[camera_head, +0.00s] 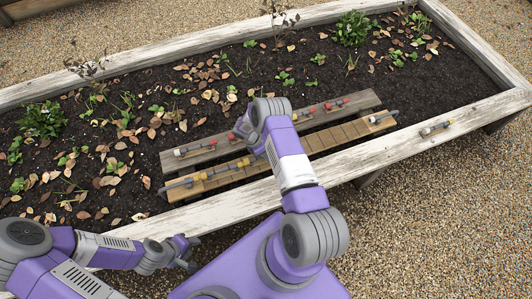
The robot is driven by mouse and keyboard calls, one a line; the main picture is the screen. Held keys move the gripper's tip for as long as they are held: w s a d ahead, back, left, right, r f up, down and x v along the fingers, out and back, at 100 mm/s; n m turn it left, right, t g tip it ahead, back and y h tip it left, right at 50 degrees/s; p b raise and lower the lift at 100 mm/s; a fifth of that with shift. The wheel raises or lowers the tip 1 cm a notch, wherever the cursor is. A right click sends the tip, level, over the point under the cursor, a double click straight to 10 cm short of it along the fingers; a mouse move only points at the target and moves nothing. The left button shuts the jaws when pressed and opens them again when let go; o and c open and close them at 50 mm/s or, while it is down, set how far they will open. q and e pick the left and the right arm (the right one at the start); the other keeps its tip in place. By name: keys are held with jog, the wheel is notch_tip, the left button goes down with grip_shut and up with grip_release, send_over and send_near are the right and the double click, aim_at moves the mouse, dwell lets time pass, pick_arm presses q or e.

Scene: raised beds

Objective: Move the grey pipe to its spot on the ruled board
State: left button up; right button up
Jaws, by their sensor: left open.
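The ruled board (227,178) is a long wooden board with dark cross lines, lying on the soil along the front edge of the bed. A grey pipe with a yellow fitting (183,184) lies at its left end. Another short grey piece with a yellow part (381,117) lies at its right end. I cannot tell which is the task's pipe. My left gripper (190,253) is open and empty, low in front of the bed. My right arm crosses the board's middle; its gripper is hidden.
A plain plank (168,163) behind the ruled board holds grey and red-fitted pieces. The raised bed's white wooden rim (405,144) runs along the front. Leaves and small plants cover the soil behind. The rim between board and right corner is mostly clear.

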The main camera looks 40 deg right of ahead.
jog(key=shift+w+a+r, duration=0.1)
jog(key=shift+w+r, duration=0.05)
jog(key=shift+r, duration=0.25)
jog(key=p+v, duration=0.3)
jog(key=v, duration=0.7)
jog(key=s+a+m+t+y, duration=0.1)
jog(key=s+a+m+y, duration=0.3)
jog(key=a, duration=0.4)
jog(key=s+a+m+y, duration=0.25)
jog(key=s+a, duration=0.25)
jog(key=a, duration=0.4)
jog(key=s+a+r+m+t, duration=0.1)
jog(key=s+a+r+m, duration=0.1)
jog(key=s+m, duration=0.3)
jog(key=s+a+r+m+t+y, duration=0.1)
jog(key=s+a+r+m+t, duration=0.1)
jog(key=s+a+m, duration=0.2)
jog(key=shift+s+r+m, duration=0.15)
jog(key=shift+s+m, duration=0.8)
jog(key=shift+m, duration=0.2)
jog(key=shift+a, duration=0.1)
